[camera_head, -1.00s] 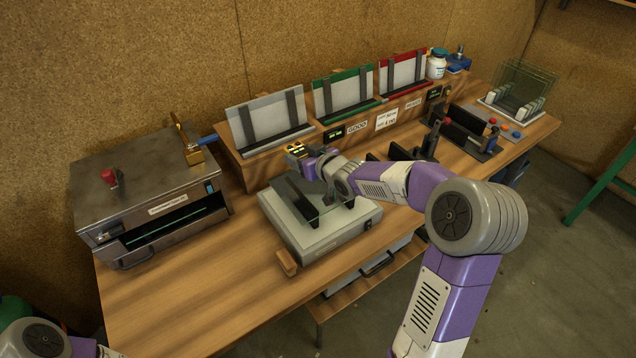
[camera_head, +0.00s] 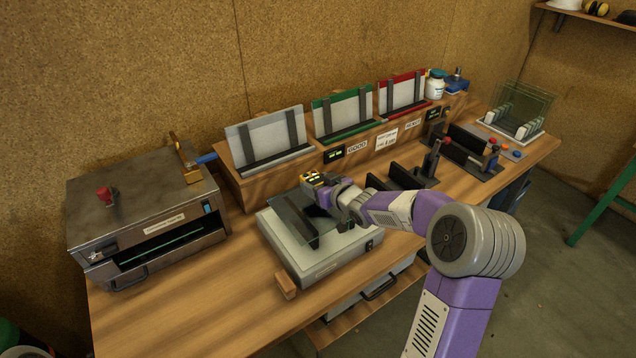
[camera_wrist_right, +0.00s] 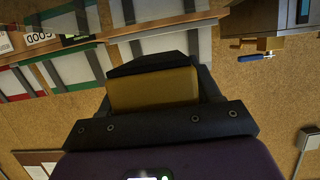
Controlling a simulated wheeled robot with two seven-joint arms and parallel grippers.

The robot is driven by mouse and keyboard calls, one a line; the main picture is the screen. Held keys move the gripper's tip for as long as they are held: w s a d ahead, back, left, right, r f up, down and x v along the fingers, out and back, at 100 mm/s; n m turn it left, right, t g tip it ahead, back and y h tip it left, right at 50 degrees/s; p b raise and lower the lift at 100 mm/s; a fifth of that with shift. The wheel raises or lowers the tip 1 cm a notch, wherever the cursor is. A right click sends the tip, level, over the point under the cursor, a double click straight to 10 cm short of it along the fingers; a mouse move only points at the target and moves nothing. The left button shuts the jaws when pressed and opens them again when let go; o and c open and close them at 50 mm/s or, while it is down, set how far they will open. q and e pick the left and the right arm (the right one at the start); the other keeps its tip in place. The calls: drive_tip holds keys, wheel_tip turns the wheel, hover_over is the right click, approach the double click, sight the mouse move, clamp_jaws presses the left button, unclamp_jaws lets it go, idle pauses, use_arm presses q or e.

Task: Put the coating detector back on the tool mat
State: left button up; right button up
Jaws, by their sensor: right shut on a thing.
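The coating detector (camera_head: 313,179) is a small yellow and black device with lit greenish marks on its face. My right gripper (camera_head: 328,186) is shut on it and holds it over the back of the pale box-shaped stand (camera_head: 325,262). In the right wrist view a yellow block, the detector (camera_wrist_right: 155,89), sits between the dark fingers. A dark-barred frame with a greyish glass pane (camera_head: 287,212) is on the stand, below and left of the gripper. My arm covers part of the stand. I cannot pick out the tool mat with certainty. My left gripper is out of view.
A metal oven-like box (camera_head: 145,225) stands at the left. Behind the stand are grey, green (camera_head: 343,118) and red (camera_head: 403,93) racks on a wooden ledge. Black holders (camera_head: 465,150) and a glass rack (camera_head: 515,125) stand at the right. The front-left tabletop (camera_head: 190,315) is clear.

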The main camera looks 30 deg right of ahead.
drive_tip(key=shift+f+b, duration=0.4)
drive_tip(key=shift+f, duration=1.7)
drive_tip(key=shift+f, duration=0.2)
drive_tip(key=o, duration=1.2)
drive_tip(key=shift+o, duration=0.2)
